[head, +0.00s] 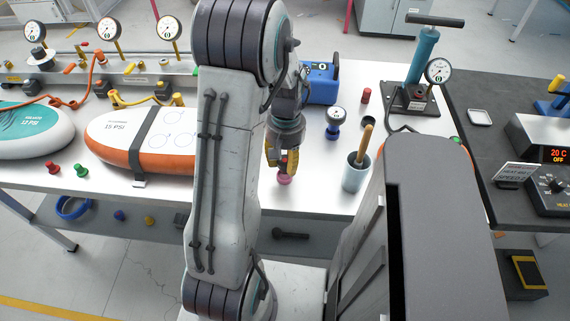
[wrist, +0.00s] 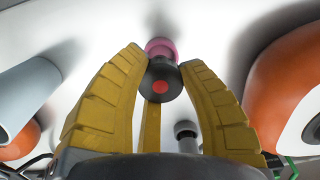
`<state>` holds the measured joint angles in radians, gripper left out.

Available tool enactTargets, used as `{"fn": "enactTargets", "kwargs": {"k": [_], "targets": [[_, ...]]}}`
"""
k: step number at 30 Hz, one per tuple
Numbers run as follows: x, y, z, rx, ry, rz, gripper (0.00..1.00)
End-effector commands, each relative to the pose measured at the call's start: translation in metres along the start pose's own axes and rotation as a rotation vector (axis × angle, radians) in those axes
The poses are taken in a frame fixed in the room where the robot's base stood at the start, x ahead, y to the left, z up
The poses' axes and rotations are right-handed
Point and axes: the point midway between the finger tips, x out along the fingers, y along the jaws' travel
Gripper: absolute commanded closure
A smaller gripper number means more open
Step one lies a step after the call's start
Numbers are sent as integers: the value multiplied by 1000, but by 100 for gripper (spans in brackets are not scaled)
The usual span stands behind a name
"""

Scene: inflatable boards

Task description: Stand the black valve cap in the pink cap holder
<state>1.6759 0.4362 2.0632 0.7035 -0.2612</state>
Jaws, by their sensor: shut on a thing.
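In the wrist view the black valve cap (wrist: 159,85), with a red dot on its end, sits between the yellow fingertips of my gripper (wrist: 161,70). The gripper is shut on it. The pink cap holder (wrist: 160,46) shows right behind the cap on the white table.
A grey cup (head: 355,173) with a wooden-handled tool stands to the right. An orange and white inflatable board (head: 145,140) lies to the left. Red (head: 53,168) and green (head: 80,170) caps stand near the table's front edge.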

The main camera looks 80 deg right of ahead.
Motion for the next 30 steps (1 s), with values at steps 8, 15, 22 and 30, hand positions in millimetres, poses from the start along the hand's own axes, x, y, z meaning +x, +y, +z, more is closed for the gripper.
{"fn": "enactTargets", "kwargs": {"k": [8, 15, 22, 30], "targets": [[21, 0, 0, 0, -3, -1, 92], [26, 0, -1, 0, 0, 0, 92], [28, 0, -1, 0, 0, 0, 92], [28, 0, -1, 0, 0, 0, 45]]}}
